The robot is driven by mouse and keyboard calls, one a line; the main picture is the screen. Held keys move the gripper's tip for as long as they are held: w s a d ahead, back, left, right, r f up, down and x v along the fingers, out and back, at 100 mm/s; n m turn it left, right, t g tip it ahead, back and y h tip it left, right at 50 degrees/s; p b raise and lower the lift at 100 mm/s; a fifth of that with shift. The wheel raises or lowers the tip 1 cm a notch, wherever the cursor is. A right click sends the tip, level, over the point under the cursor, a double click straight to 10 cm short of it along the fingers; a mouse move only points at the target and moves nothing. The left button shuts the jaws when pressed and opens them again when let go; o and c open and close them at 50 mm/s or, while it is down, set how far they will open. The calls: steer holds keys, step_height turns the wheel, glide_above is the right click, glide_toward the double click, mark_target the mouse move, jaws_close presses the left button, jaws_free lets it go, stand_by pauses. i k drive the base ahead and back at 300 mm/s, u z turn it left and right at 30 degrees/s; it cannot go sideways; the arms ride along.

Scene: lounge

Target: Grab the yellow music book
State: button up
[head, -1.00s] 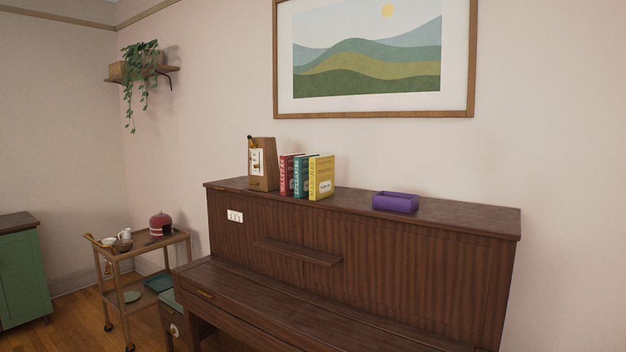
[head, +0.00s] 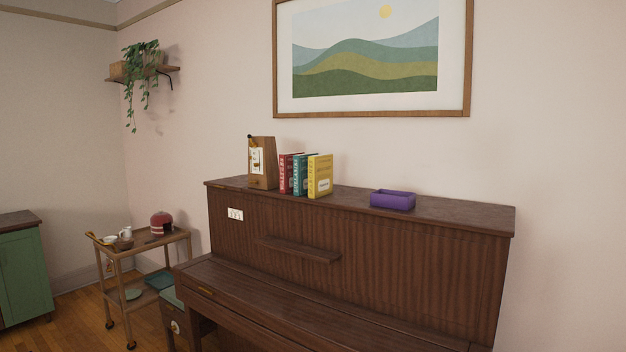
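The yellow music book (head: 321,176) stands upright on top of the brown piano (head: 440,214). It is the rightmost in a short row of books, with its spine and cover facing out. A teal book (head: 301,174) stands directly to its left, and a red book (head: 286,173) is left of that. My gripper is not in view.
A wooden metronome (head: 263,164) stands left of the books. A purple open box (head: 392,200) sits to their right, with bare piano top between. A wooden trolley (head: 140,250) with crockery stands at the left, near a green cabinet (head: 22,268).

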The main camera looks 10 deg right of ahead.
mark_target(320, 166)
steer(key=z, duration=0.45)
steer(key=k, duration=0.2)
steer(key=u, duration=1.15)
steer(key=i, duration=1.65)
steer(key=z, duration=0.55)
steer(key=i, duration=0.9)
steer(key=z, duration=0.95)
